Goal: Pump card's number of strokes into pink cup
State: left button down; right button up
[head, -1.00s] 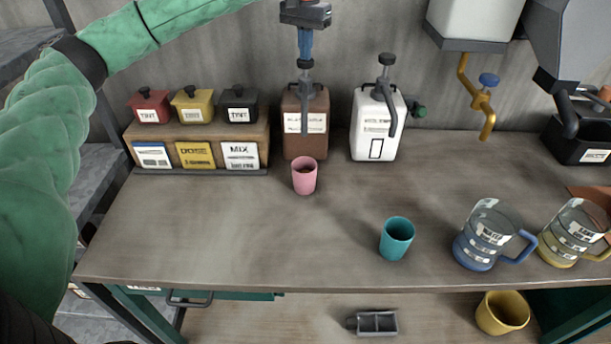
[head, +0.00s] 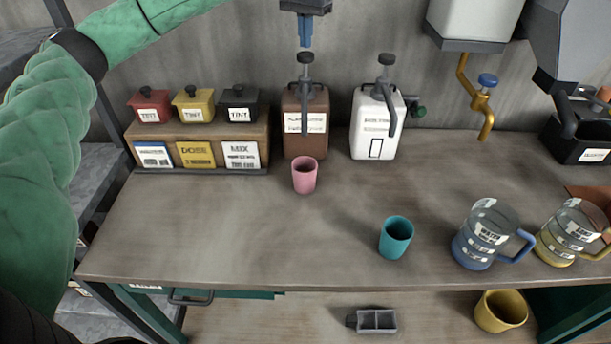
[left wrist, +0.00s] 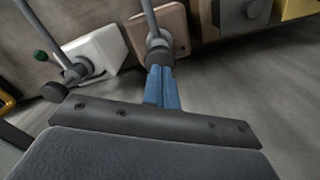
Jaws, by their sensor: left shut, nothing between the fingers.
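The pink cup (head: 305,176) stands upright on the bench in front of the brown pump bottle (head: 305,136). The bottle's dark pump head (head: 305,58) is up. My left gripper (head: 305,44) is shut and empty, pointing down just above that pump head; in the left wrist view its blue fingers (left wrist: 162,88) are together near the pump's top. A small gap seems to show between them in the head view. The cards on the wooden rack are a white-blue card (head: 153,155), a yellow DOSE card (head: 195,154) and a white MIX card (head: 240,155); their small print is unreadable. My right gripper is not in view.
A white pump bottle (head: 376,125) stands right of the brown one. A teal cup (head: 396,238), a blue-handled jug (head: 480,238) and a yellow-handled jug (head: 568,238) stand at the right. The bench's front left is clear.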

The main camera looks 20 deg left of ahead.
pick_arm(q)
jog(key=shift+r, duration=0.2)
jog(key=shift+r+p, duration=0.95)
jog(key=shift+r, duration=1.9)
